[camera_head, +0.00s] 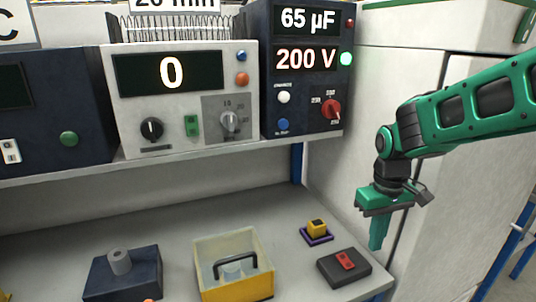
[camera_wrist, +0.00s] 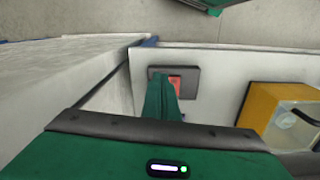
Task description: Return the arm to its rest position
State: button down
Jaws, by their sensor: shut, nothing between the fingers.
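My green arm reaches in from the right in the head view. My gripper (camera_head: 377,247) points down, with its fingers together and nothing between them. It hangs in the air in front of the pale cabinet, to the right of the bench's right end. In the wrist view the shut green fingers (camera_wrist: 163,85) appear over the bench near a dark box with a red switch (camera_wrist: 176,83). That box (camera_head: 344,267) sits on the bench's right corner in the head view, apart from the gripper.
A shelf carries a meter reading 0 (camera_head: 183,90) and a dark unit reading 65 µF and 200 V (camera_head: 302,110). The bench (camera_head: 190,220) holds a yellow clear-sided box (camera_head: 236,292), a small yellow part on a purple base (camera_head: 317,231) and a dark block with a grey cylinder (camera_head: 122,280). The tall cabinet (camera_head: 352,120) stands close behind my gripper.

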jog(key=s+d+r+m, duration=0.1)
jog(key=s+d+m, duration=0.3)
jog(key=s, duration=0.6)
jog(key=s+d+m, duration=0.4)
jog(key=s+d, duration=0.3)
jog(key=s, duration=0.3)
jog(key=shift+s+d+r+y, duration=0.2)
jog(key=shift+d+r+y, duration=0.1)
jog(key=shift+d+r, duration=0.1)
jog(key=shift+w+f, duration=0.25)
jog(key=shift+w, duration=0.4)
